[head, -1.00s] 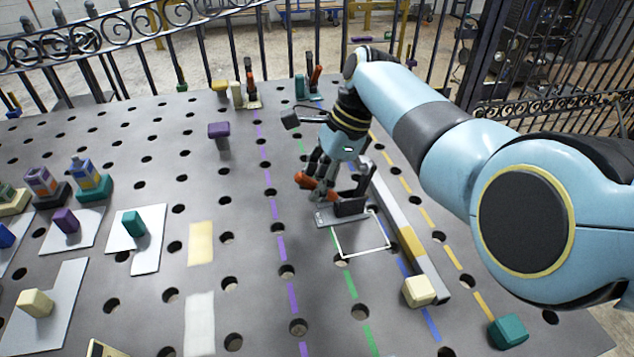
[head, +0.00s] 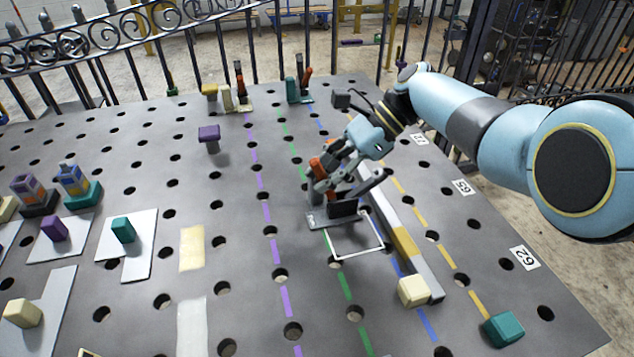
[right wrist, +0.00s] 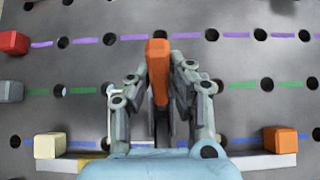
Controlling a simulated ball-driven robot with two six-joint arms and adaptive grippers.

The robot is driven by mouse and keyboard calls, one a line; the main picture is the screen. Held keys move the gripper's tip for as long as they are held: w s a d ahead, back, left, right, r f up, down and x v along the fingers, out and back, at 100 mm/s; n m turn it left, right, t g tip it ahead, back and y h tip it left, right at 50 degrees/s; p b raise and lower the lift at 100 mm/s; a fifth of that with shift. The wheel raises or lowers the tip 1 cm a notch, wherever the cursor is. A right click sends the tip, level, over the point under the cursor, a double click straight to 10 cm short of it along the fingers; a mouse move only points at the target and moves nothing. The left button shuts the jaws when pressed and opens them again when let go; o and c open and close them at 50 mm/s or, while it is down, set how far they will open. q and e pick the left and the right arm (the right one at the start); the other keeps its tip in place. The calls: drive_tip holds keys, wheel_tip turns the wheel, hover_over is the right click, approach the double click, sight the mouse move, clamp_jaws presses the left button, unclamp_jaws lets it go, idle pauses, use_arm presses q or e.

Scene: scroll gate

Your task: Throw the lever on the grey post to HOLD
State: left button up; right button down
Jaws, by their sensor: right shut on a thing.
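The grey post (head: 343,208) stands on a small grey plate near the middle of the table in the head view. Its orange lever handle (head: 315,165) is partly hidden by my right gripper (head: 325,170). In the right wrist view the orange handle (right wrist: 158,60) lies between the two fingers of my right gripper (right wrist: 158,95), which is shut on it. The handle stands more upright than flat. I cannot read any HOLD mark. My left gripper is not in view.
A long grey rail with a yellow section (head: 405,243) lies just right of the post. A cream block (head: 413,290) stands at its near end, and a teal block (head: 503,329) lies farther right. Cream (head: 229,98) and teal (head: 291,90) posts with levers stand at the back.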

drive_tip(key=shift+w+d+y+b, duration=0.1)
drive_tip(key=shift+d+y+b, duration=0.65)
drive_tip(key=shift+y+b, duration=0.35)
drive_tip(key=shift+r, duration=0.1)
drive_tip(key=c, duration=1.5)
unclamp_jaws()
drive_tip(key=shift+w+d+r, duration=0.1)
drive_tip(key=shift+d+r, duration=0.1)
drive_tip(key=shift+d, duration=0.05)
drive_tip(key=v, duration=1.1)
drive_tip(key=shift+w+d, duration=0.15)
drive_tip(key=shift+w, duration=0.05)
